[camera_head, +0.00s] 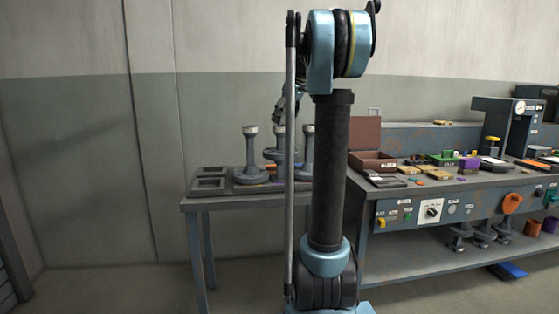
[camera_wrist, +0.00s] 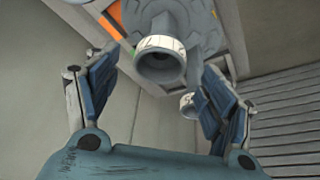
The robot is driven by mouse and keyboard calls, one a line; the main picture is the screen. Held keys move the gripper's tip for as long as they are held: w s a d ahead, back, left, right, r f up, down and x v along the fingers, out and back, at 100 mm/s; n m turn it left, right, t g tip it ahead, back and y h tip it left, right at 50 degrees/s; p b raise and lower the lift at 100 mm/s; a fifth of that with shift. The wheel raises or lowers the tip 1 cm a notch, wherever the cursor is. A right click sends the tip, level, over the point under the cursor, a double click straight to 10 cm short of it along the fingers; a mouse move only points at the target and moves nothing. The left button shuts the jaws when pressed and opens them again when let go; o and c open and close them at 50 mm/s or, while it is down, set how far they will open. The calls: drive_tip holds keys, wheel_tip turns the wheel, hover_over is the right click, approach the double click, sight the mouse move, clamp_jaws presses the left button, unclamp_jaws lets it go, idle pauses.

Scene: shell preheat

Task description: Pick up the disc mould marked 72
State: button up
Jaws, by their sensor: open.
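Several grey disc moulds with upright stems and pale collars stand on the small side table: one at the left (camera_head: 250,160), one in the middle (camera_head: 280,140), partly hidden, and one at the right (camera_head: 307,153). No mark is legible, so I cannot tell which is 72. My gripper (camera_wrist: 156,74) is open and empty in the wrist view. The hollow, pale-collared stem top of one mould (camera_wrist: 160,62) shows between and beyond its fingers, with no clear contact. A second pale collar (camera_wrist: 188,105) shows by the right finger. In the head view my arm hides part of the table.
The side table (camera_head: 190,206) has empty square frames (camera_head: 208,183) at its left. The workbench (camera_head: 460,190) at right carries an open brown box (camera_head: 372,161), small coloured blocks and a press with a gauge (camera_head: 520,107). Neighbouring stems stand close together.

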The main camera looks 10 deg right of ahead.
sight(280, 127)
drive_tip(key=shift+x, duration=2.55)
drive_tip(key=shift+w, duration=0.1)
clamp_jaws()
